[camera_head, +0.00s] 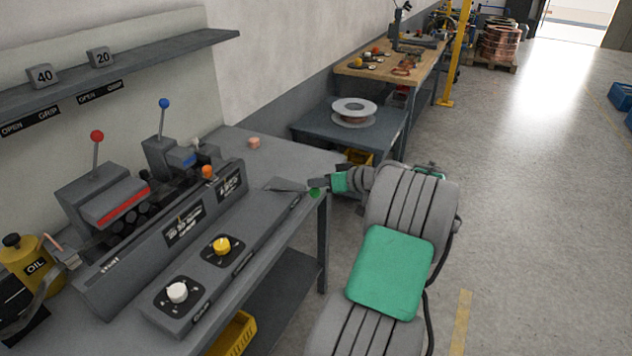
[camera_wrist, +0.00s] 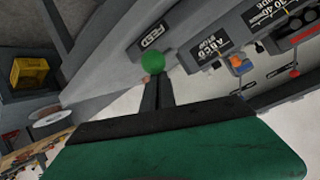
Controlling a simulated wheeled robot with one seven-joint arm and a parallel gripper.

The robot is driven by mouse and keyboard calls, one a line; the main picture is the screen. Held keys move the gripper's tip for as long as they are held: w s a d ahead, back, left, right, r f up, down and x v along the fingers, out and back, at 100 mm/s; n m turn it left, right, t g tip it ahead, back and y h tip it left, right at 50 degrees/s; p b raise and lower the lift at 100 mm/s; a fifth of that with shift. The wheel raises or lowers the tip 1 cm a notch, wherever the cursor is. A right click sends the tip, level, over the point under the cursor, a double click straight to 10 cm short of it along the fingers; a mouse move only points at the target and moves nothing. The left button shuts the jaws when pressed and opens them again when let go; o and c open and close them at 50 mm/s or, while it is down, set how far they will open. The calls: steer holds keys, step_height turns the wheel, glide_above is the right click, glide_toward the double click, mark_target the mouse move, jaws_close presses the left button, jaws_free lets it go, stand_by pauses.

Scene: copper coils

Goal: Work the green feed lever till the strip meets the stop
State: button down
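The green ball knob (camera_head: 315,193) of the feed lever is at the right end of the bench machine, by the bench edge. In the wrist view the green knob (camera_wrist: 151,64) shows at the tips of my fingers, near the FEED label (camera_wrist: 153,38). The strip and the stop cannot be made out clearly.
The grey machine carries a red-knobbed lever (camera_head: 97,136), a blue-knobbed lever (camera_head: 164,103) and an orange knob (camera_head: 207,171). White (camera_head: 177,292) and yellow (camera_head: 222,246) dials sit on the front ledge. An oil can (camera_head: 28,268) stands left.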

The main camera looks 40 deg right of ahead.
step_height(320, 180, down, 9)
steer(key=s+b, duration=0.2)
steer(key=b, duration=0.3)
steer(key=shift+s+d, duration=0.2)
steer(key=shift+d, duration=0.1)
steer(key=shift+r, duration=0.1)
step_height(320, 180, up, 5)
steer(key=w+d+p, duration=0.2)
steer(key=p, duration=0.1)
steer(key=s+d+b, duration=0.2)
steer(key=s, duration=0.8)
steer(key=shift+d, duration=0.1)
